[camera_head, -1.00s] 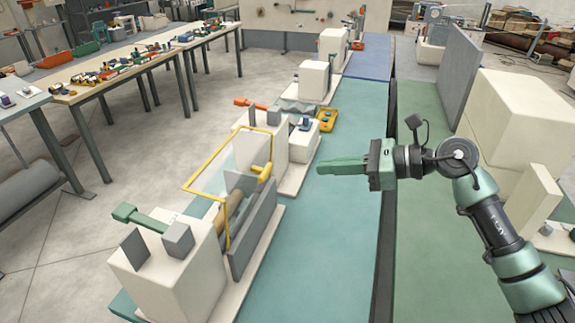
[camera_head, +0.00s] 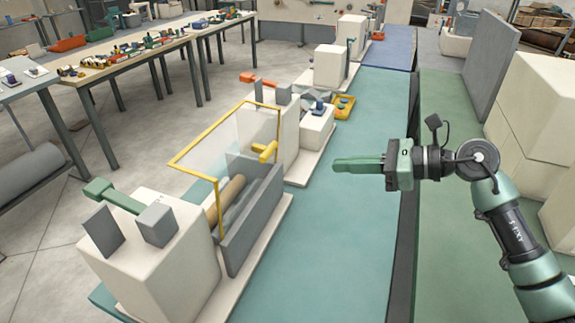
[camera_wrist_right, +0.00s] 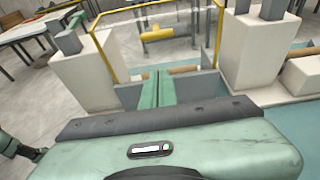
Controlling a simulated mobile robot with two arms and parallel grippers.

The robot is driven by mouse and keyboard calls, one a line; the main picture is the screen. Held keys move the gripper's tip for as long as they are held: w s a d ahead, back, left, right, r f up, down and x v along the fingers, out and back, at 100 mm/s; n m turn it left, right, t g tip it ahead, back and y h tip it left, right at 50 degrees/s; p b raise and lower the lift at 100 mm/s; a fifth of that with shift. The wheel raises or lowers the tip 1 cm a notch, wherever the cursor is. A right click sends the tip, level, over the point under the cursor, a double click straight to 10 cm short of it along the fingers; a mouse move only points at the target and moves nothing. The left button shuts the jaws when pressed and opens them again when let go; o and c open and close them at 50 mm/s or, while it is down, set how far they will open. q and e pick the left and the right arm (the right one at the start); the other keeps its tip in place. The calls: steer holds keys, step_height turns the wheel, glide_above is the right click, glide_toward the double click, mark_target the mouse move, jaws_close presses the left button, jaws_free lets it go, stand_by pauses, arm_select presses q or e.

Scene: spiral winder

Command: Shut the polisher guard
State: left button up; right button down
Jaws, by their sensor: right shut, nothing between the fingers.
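The polisher guard is a clear panel in a yellow frame (camera_head: 197,168). It stands raised and tilted over the grey trough of the machine at the centre left. In the right wrist view its yellow frame (camera_wrist_right: 101,46) rises beyond my fingers. A yellow handle-like part (camera_head: 264,152) sits at the far end of the trough, and a tan roller (camera_head: 228,192) lies inside. My right gripper (camera_head: 336,165) has its green fingers together, empty, pointing left towards the guard and apart from it. The fingers also show in the right wrist view (camera_wrist_right: 157,88). My left gripper is not in view.
Cream machine blocks (camera_head: 150,260) stand at both ends of the trough. A grey side wall (camera_head: 255,218) fronts it. The teal bench top (camera_head: 340,230) to its right is clear. A yellow control box (camera_head: 344,105) stands farther back.

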steer(key=r+p+x, duration=0.1)
steer(key=p+x, duration=0.2)
steer(key=x, duration=0.3)
steer(key=a+r+p+x, duration=0.1)
steer(key=p+x, duration=0.2)
steer(key=x, duration=0.3)
steer(key=shift+w+a+r, duration=0.25)
steer(key=shift+a+r, duration=0.05)
steer(key=shift+r, duration=0.1)
